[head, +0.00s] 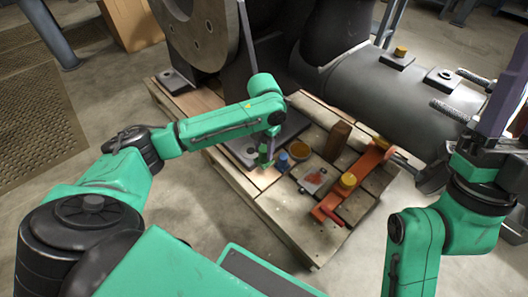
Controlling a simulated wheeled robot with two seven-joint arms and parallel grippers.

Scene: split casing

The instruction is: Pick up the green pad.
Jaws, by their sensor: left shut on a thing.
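A small green pad (264,158) shows at the tip of my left arm, low over the left part of the wooden pallet. My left gripper (267,148) points down and is shut on it, seen small and partly hidden by the wrist. I cannot tell whether the pad still touches the surface below. My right gripper (488,150) is at the right edge, raised, beside a dark purple upright part; its fingers are too unclear to tell their state.
On the pallet (285,235) are a blue piece (282,161), a round amber dish (299,151), a grey plate with a red patch (314,179), a brown block (337,140) and an orange bracket (357,178). A large grey cylindrical casing (400,95) stands behind.

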